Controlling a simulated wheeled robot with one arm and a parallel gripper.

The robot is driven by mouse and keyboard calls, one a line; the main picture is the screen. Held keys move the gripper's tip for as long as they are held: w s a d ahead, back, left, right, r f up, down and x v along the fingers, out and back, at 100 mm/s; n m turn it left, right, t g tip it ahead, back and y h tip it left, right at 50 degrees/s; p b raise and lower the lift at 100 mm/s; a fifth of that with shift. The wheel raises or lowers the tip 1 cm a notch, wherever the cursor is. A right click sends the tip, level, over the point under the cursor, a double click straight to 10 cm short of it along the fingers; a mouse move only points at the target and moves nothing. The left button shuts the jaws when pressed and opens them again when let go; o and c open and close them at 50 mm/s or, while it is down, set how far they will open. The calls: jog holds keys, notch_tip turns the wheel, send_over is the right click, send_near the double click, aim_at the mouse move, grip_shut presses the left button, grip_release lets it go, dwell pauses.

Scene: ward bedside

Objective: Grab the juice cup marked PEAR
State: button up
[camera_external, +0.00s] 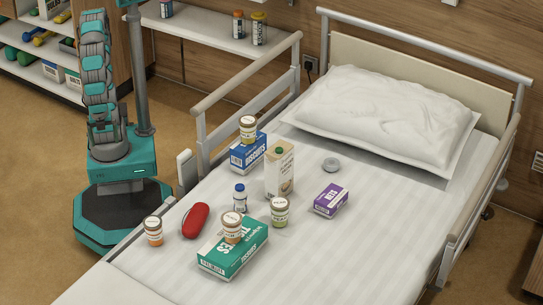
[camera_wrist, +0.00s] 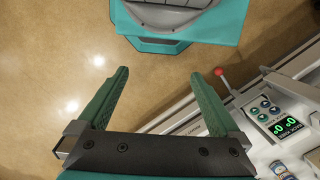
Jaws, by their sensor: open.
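Several small lidded juice cups are on the bed in the external view; their lettering is too small for me to tell which says PEAR. A green-banded cup (camera_external: 279,212) stands on the sheet right of the teal tissue box (camera_external: 236,259). An orange-banded cup (camera_external: 232,228) stands on top of that box. Another orange cup (camera_external: 153,231) stands at the bed's left edge. A yellowish cup (camera_external: 248,128) stands on the blue biscuits box (camera_external: 246,155). My gripper (camera_wrist: 159,76) is open and empty in the wrist view, above the floor beside the bed.
A tall carton (camera_external: 280,170), a white bottle with blue cap (camera_external: 240,198), a red case (camera_external: 195,221) and a purple box (camera_external: 331,200) crowd around the cups. The raised side rail (camera_external: 247,104) edges the bed. A control panel (camera_wrist: 275,115) is at right in the wrist view.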

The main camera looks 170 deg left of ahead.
dwell(0.5)
notch_tip(320, 180, up, 4)
jog(key=f+m+t+y+b, duration=0.1)
jog(key=m+t+y, duration=0.9)
jog(key=m, duration=1)
send_over(277, 201)
jog(key=s+d, duration=0.7)
jog(key=s, duration=0.1)
jog(key=w+a+f+m, duration=0.1)
jog(key=m, duration=0.1)
jog(key=w+a+f+m+t+h, duration=0.1)
jog(key=f+m, duration=0.1)
jog(key=m, duration=0.1)
jog(key=w+a+f+m+t, duration=0.1)
jog(key=w+f+m, duration=0.1)
jog(key=m, duration=0.1)
jog(key=shift+a+h, duration=0.3)
jog(key=shift+h, duration=0.1)
jog(key=shift+p+x, duration=0.65)
jog(key=shift+x, duration=2.95)
